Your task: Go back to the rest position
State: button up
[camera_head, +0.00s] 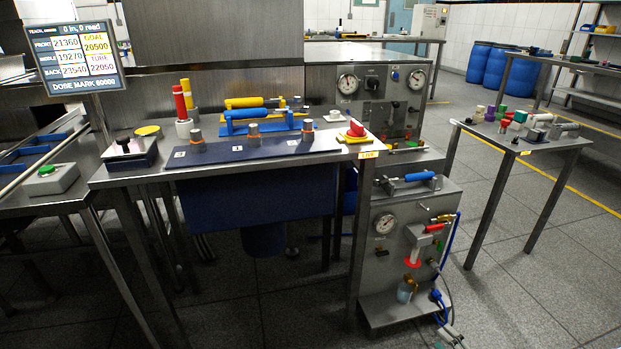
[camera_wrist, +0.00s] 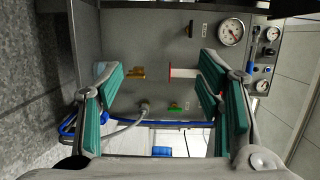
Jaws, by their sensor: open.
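My gripper (camera_wrist: 158,105) shows in the wrist view with its two green-padded fingers spread wide apart. Nothing is held between them. Beyond the fingers is the grey gauge panel (camera_wrist: 160,35), seen at an angle, with a brass valve (camera_wrist: 136,72) and a red-and-white part (camera_wrist: 182,72) in the gap. The fingers look apart from these parts, but the exact distance is hard to tell. In the head view the same kind of panel (camera_head: 377,262) stands low, right of the bench. My gripper is not clearly visible in the head view.
The steel bench (camera_head: 107,180) holds a dark blue plate with several knobs. A side table (camera_head: 572,143) with small coloured parts stands at the right. A blue hose (camera_head: 449,250) hangs at the panel's right side. Tiled floor (camera_head: 500,290) between panel and side table is clear.

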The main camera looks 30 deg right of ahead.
jog(key=w+a+r+n+g+y, duration=0.3)
jog(key=w+r+y, duration=0.1)
jog(key=r, duration=0.4)
jog(key=w+a+r+n+g+y, duration=0.3)
jog(key=w+r, duration=0.1)
jog(key=r, duration=0.5)
jog(key=w+a+r+n+g+y, duration=0.2)
jog(key=w+r+n+g+y, duration=0.15)
jog(key=r, duration=0.45)
jog(key=a+r+n+g+h, duration=0.3)
jog(key=a+r+g, duration=0.5)
jog(key=a+r, duration=1.05)
jog(key=s+a+r+n+g+h, duration=0.2)
jog(key=s+a+r+n+h, duration=0.1)
jog(key=s+a+r, duration=0.7)
jog(key=s+a+f+n+t+h, duration=0.25)
jog(key=s+h, duration=0.25)
jog(key=s, duration=0.8)
notch_tip(320, 180, up, 36)
jog(key=t+p, duration=0.3)
jog(key=p, duration=3)
jog(key=shift+r+p, duration=0.25)
jog(key=shift+p, duration=0.15)
